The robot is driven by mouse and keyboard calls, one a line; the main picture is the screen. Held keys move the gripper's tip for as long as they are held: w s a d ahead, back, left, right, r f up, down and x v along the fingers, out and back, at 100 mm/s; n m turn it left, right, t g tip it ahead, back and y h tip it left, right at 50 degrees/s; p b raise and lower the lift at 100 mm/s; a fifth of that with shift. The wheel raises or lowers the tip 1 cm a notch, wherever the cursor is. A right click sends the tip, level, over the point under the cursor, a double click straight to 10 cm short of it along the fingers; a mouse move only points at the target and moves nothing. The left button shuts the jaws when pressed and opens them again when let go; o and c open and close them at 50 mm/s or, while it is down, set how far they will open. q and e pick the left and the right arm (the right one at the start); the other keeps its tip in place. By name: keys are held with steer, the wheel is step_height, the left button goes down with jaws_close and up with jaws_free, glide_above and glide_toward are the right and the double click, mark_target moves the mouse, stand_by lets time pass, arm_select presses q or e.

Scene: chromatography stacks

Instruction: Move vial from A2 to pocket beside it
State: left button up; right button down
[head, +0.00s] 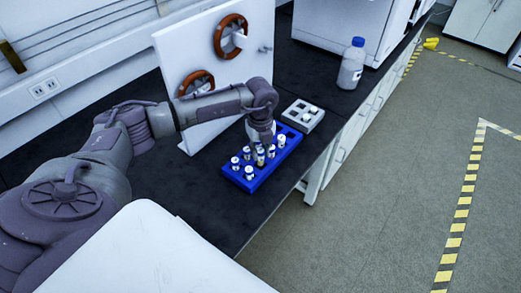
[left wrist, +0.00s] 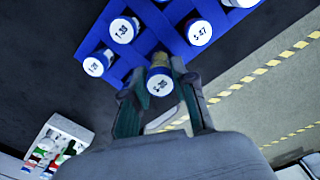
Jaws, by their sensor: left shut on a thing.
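The blue vial rack (head: 240,178) stands on the black bench and holds several white-capped vials. It also shows in the left wrist view (left wrist: 93,42), with capped vials at its top. My left gripper (left wrist: 160,92) is shut on a white-capped vial (left wrist: 160,82), its fingers on either side of the cap. In the head view my left gripper (head: 262,146) points down over the middle of the rack and partly hides the vials there. I cannot tell whether the held vial's base is in a pocket. The A2 marking cannot be read. My right gripper is not in view.
A small grey tray (head: 303,114) with pockets stands just behind the rack. A white upright panel (head: 165,62) with brown rings is close to my left arm. A blue-capped bottle (head: 351,65) stands farther back. The bench edge drops off right of the rack.

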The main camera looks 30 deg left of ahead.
arm_select(q)
steer(key=shift+f+b, duration=0.75)
steer(key=shift+f, duration=0.4)
steer(key=shift+f, duration=0.1)
steer(key=shift+f+b, duration=0.3)
steer(key=shift+f, duration=0.1)
steer(key=o, duration=1)
steer(key=shift+o, duration=0.2)
steer(key=o, duration=0.4)
steer(key=shift+r, duration=0.15)
